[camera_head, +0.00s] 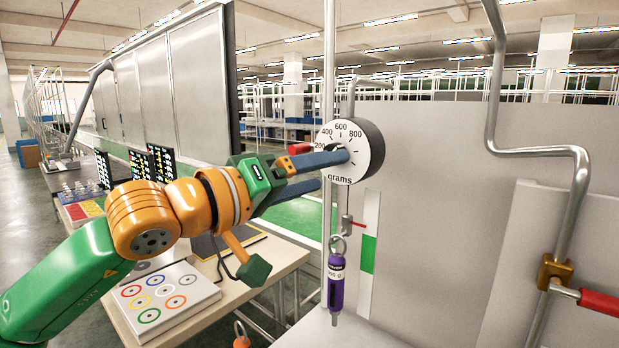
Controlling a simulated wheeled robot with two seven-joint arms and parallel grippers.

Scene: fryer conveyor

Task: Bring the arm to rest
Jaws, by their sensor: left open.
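My left arm comes in from the left in green and orange, raised over a table. My left gripper (338,165) is open, with its blue-grey fingers pointing right. In the picture its fingertips overlap the lower left of a round dial scale (362,142) marked in grams. I cannot tell whether the fingers touch the dial. A purple weight (336,283) hangs upright from a ring below the dial, apart from the gripper. My right gripper is not in view.
A white board with coloured rings (167,299) lies on the table (262,259) below my arm. A vertical pole and a large grey panel (437,215) stand close on the right. A bent metal pipe (578,190) with a red handle (600,302) is at far right.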

